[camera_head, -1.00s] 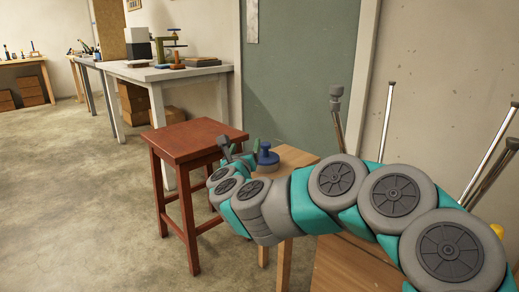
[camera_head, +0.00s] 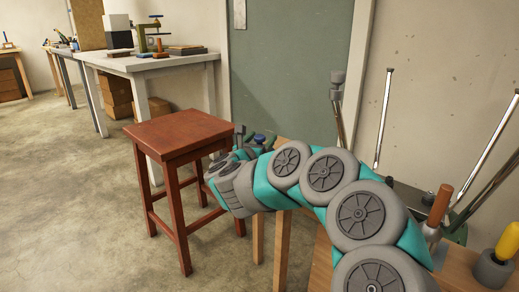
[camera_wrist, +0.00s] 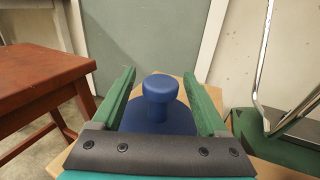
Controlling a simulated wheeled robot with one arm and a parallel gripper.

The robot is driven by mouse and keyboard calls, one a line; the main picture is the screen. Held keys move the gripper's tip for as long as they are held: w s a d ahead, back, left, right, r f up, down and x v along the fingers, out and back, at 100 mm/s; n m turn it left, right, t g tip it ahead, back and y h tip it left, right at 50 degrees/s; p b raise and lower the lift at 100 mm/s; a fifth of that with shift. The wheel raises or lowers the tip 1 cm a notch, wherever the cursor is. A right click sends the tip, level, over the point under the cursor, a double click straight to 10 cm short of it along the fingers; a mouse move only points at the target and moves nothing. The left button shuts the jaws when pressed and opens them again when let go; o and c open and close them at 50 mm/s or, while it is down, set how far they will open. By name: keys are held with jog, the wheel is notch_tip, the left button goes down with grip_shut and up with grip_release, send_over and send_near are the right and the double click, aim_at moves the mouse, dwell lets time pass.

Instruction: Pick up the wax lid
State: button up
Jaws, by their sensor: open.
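The wax lid appears to be the blue round piece with a knob (camera_wrist: 159,88) on top, seen in the wrist view. It sits on a small wooden stand, and its lower front is hidden by my gripper's dark palm bar. My gripper (camera_wrist: 160,73) is open, with one green finger on each side of the knob and gaps between. Whether the fingers are level with the knob or above it is unclear. In the head view, the lid's blue top (camera_head: 259,138) shows small behind my gripper (camera_head: 252,141), mostly hidden.
A red-brown wooden stool (camera_head: 180,132) stands close on the left. A white workbench (camera_head: 150,63) with a vise-like tool is behind it. At right, a bench carries upright metal rods (camera_head: 384,118), an orange-handled tool (camera_head: 440,205) and a yellow-handled one (camera_head: 507,240).

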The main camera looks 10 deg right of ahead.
jog(key=shift+x, duration=0.8)
grip_shut()
